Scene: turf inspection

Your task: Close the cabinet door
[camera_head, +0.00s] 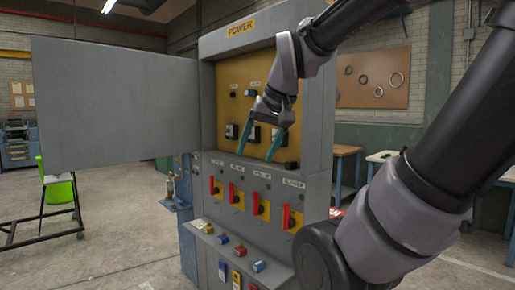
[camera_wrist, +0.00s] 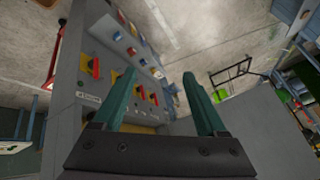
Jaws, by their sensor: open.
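The grey power cabinet (camera_head: 212,150) stands in the middle of the head view, with a yellow back panel (camera_head: 236,65) in its upper compartment. Its grey door (camera_head: 115,100) stands wide open, swung out to the left. My gripper (camera_head: 257,151) is open and empty, in front of the yellow panel and right of the door, with its green fingers pointing down. In the wrist view both fingers of my gripper (camera_wrist: 160,80) are spread apart with nothing between them. A grey panel, perhaps the door (camera_wrist: 255,125), shows at lower right there.
Below the compartment are several red-handled switches (camera_head: 239,195) and coloured buttons (camera_head: 223,238). A green chair (camera_head: 60,190) and a black metal frame stand at left. A wooden table (camera_head: 346,155) stands at right. The floor (camera_head: 110,255) under the door is clear.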

